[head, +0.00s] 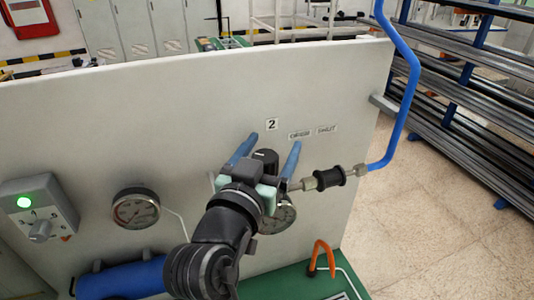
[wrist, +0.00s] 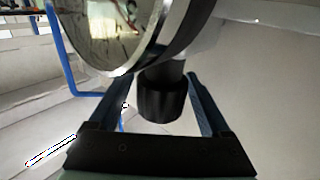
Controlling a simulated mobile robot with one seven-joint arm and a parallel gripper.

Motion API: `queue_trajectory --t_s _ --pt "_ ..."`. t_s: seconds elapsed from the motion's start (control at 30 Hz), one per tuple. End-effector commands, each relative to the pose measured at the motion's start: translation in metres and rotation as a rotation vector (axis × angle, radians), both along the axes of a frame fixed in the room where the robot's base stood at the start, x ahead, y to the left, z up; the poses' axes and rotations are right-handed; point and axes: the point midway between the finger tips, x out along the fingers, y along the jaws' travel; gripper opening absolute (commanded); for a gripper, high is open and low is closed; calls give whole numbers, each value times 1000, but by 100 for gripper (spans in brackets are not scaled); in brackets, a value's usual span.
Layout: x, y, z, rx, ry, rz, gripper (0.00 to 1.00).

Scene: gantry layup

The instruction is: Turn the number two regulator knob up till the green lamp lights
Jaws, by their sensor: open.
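The black regulator knob (head: 265,157) is on the pale panel, below the label "2" (head: 271,124). My gripper (head: 273,141) is open, with one blue finger on each side of the knob. In the wrist view the ribbed knob (wrist: 162,103) sits between the two fingers, with a gap visible on both sides. The regulator's round gauge (head: 278,216) is partly hidden behind my wrist, and it fills the top of the wrist view (wrist: 105,30).
The grey box has a selector knob (head: 40,231). Another gauge (head: 136,208) is left of my arm. A black fitting (head: 329,178) and blue pipe (head: 411,80) run off to the right. An orange hook-shaped handle (head: 321,257) stands below, above a green surface (head: 290,286).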

Motion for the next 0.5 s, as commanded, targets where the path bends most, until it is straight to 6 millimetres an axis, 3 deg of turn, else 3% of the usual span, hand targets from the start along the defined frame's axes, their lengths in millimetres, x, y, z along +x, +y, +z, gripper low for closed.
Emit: queue_trajectory --t_s 0.17,0.5 --pt "-14 6 -3 -1 -1 1 82" --pt "-79 31 -4 1 -4 4 82"
